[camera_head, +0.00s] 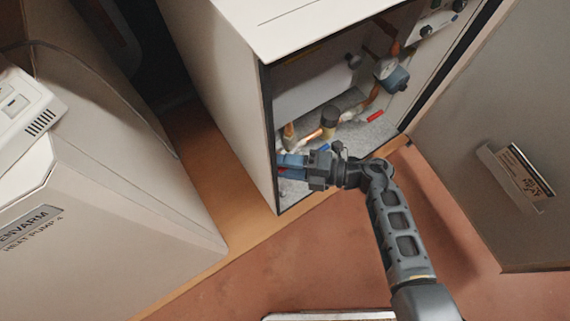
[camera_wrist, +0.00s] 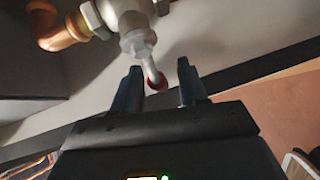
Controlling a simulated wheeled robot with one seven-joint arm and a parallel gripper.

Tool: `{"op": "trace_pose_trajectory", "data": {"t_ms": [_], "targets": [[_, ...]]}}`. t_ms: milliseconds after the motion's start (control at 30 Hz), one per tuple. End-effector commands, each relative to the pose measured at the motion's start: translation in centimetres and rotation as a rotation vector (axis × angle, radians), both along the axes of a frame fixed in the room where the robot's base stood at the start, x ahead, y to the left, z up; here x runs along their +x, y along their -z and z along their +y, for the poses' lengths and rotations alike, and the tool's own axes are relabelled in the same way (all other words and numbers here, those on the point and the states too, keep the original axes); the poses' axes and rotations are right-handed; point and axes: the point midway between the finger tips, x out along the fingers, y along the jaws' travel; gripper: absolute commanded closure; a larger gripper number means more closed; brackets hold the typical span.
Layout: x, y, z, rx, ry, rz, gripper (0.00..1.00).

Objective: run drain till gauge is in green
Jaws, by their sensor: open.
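The pressure gauge (camera_head: 386,68) is a small round dial inside the open cabinet at the upper right; its needle and any green band are too small to read. My gripper (camera_head: 282,166) is at the lower left of the cabinet opening, with its fingers pointing left. In the wrist view my gripper (camera_wrist: 160,78) is open, with its two dark fingers apart. A pale metal valve (camera_wrist: 132,25) is just beyond the fingers. Its bent stem with a red end (camera_wrist: 157,83) reaches toward the gap between the fingertips. I cannot tell whether they touch it.
A copper pipe (camera_wrist: 60,35) joins the valve on the left. The open door (camera_head: 490,110) stands right. Another heat pump (camera_head: 110,200) stands left.

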Motion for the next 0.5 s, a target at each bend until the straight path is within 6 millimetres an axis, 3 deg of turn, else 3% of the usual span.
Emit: {"op": "trace_pose_trajectory", "data": {"t_ms": [267, 500], "targets": [[0.05, -0.02, 0.21, 0.000, 0.000, 0.000, 0.57], [0.05, -0.01, 0.19, 0.000, 0.000, 0.000, 0.79]]}}
